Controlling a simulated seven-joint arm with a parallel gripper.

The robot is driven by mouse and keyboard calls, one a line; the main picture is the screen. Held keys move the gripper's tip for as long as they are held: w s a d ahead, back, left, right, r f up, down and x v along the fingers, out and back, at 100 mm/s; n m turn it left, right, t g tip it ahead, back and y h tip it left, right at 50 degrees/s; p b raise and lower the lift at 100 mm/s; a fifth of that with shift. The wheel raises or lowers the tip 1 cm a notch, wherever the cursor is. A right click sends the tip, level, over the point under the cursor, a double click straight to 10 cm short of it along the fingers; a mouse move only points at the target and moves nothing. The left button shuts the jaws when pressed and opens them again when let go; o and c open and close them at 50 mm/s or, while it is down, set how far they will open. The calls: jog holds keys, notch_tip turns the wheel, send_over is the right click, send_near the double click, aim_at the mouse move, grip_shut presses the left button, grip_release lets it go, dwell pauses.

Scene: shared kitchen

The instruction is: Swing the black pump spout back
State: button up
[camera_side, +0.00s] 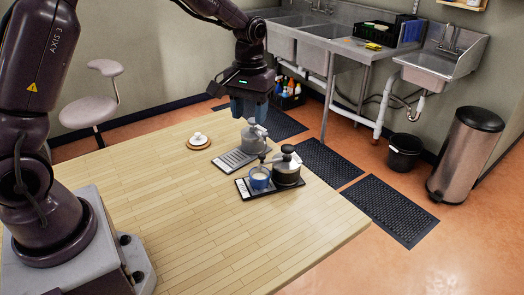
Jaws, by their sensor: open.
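The black pump (286,170) stands on a dark tray (243,190) near the right edge of the wooden table. Its spout (266,158) reaches left from the top, over or close to a blue cup (259,182) with pale contents. The exact spout angle is too small to tell. A grey pump (251,142) stands behind it beside a grey slatted tray (235,158). My gripper (248,112) points down with blue fingers, open, at or just above the grey pump's top and behind the black pump. It appears apart from the black pump.
A white lidded dish on a round wooden board (198,142) sits left of the pumps. The table's front and middle (190,225) are clear. The table's right edge (345,215) is close to the black pump. Sinks (325,35) stand beyond.

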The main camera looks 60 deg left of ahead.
aim_at(262, 155)
jog(key=w+f+n, duration=0.1)
jog(key=f, duration=0.3)
jog(key=w+f+n, duration=0.1)
jog(key=f, duration=0.3)
jog(key=w+f, duration=0.1)
jog(key=f, duration=0.3)
jog(key=shift+w+a+f+n, duration=0.4)
grip_shut()
